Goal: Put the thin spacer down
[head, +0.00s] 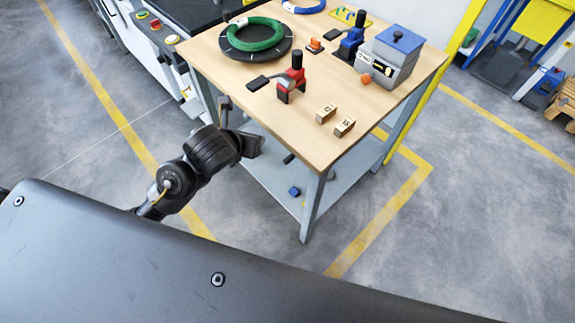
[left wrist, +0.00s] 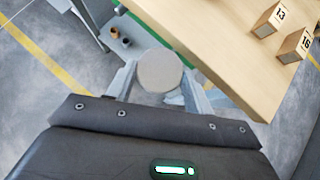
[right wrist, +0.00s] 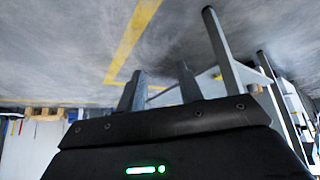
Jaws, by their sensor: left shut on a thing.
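Two wooden blocks stand on the table: the one marked 13 (head: 326,113) and the one marked 16 (head: 345,127). They also show at the upper right of the left wrist view as block 13 (left wrist: 267,20) and block 16 (left wrist: 294,46). I cannot tell from their marks which is a thin spacer. My left gripper (head: 256,146) is beside the table's left edge, apart from both blocks. In the left wrist view it is shut on a round grey piece (left wrist: 160,71). My right gripper (right wrist: 162,78) is open and empty, pointing over the floor.
The wooden table (head: 300,145) has clear room near its front corner. Farther back are a red-and-black tool (head: 290,84), a green coil (head: 254,34) on a black disc, and a grey box (head: 391,56) with a blue lid. A lower shelf (head: 270,178) holds small parts.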

